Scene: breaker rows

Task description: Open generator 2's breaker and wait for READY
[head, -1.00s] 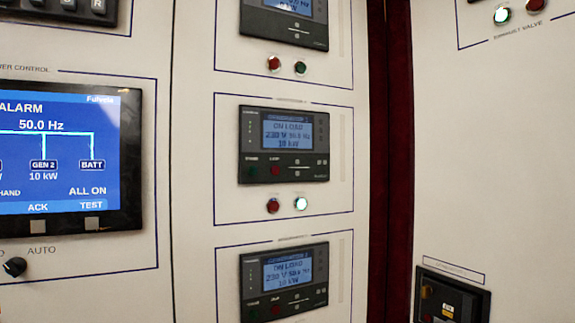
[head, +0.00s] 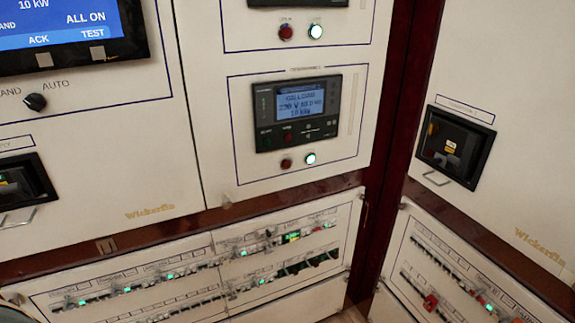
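A generator controller panel (head: 297,112) sits in the middle of the cabinet. Its lit screen (head: 300,103) seems to read ON LOAD, with about 230 V and 10 kW. Below it are a dark red button (head: 286,164) and a lit whitish-green button (head: 310,158). The panel above shows only its bottom edge, with a red button (head: 286,31) and a lit whitish-green button (head: 316,31); its screen is out of view. Panel titles are too blurred to read, so I cannot tell which is generator 2's. No READY is legible. Neither gripper is in view.
Breaker rows (head: 200,268) with several small green lights run along the bottom. More rows (head: 450,270) are on the right cabinet. A black boxed unit (head: 453,147) is at right, another (head: 20,188) at left. The blue power display (head: 60,22) shows ALL ON.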

